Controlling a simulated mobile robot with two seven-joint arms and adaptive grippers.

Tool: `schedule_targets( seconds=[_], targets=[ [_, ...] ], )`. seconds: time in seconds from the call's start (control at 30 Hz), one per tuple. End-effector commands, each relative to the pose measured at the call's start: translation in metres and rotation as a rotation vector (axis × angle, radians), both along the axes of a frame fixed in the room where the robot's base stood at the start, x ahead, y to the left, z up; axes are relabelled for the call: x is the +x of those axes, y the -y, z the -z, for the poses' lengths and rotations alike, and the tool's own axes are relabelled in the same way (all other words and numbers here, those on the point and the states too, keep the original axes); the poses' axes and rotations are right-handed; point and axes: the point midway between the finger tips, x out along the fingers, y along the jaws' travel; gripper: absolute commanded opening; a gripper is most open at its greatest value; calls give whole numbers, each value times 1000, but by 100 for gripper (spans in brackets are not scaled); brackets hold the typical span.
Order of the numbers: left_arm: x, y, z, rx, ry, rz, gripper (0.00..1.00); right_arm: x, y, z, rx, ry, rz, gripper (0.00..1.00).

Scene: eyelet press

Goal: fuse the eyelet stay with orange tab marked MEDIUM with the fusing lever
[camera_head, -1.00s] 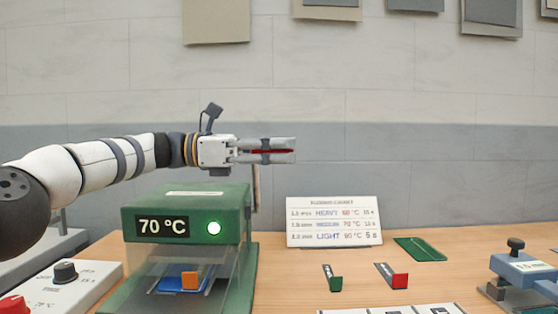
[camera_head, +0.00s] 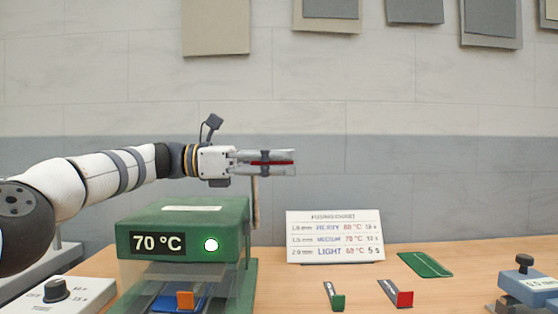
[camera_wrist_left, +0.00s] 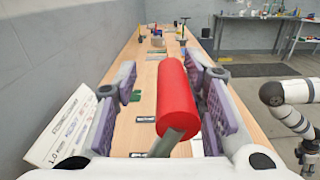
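The orange tab (camera_head: 185,300) stands on a blue piece (camera_head: 164,303) inside the green press (camera_head: 180,215), seen through its clear front; I cannot read any mark on the tab. The press display reads 70 °C, with a white lamp beside it. The fusing lever's post (camera_head: 255,205) rises at the press's right side. Its red handle (camera_wrist_left: 177,95) lies between the fingers of my left gripper (camera_head: 293,162). In the left wrist view the handle is near the right finger, with a gap to the left finger, so the gripper is open around it.
A green-tabbed piece (camera_head: 335,297), a red-tabbed piece (camera_head: 397,293) and a flat green piece (camera_head: 425,264) lie to the right. A blue clamp device (camera_head: 528,285) is at far right. A dial box (camera_head: 57,293) is at left.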

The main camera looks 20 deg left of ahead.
Motion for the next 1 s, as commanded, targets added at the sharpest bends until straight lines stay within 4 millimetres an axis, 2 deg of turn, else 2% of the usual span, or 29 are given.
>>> schedule_targets(
  seconds=[0.33, 0.47, 0.7, 1.0],
  targets=[
    [-2, -5, -1, -2, 1, 2, 41, 0, 0, 0, 0, 1, 0, 41],
    [-9, -32, -2, -4, 2, -3, 41, 0, 0, 0, 0, 1, 0, 41],
    [-28, -98, -1, -1, 3, -3, 41, 0, 0, 0, 0, 1, 0, 41],
    [-35, -115, -1, -2, 1, 2, 41, 0, 0, 0, 0, 1, 0, 41]
  ],
)
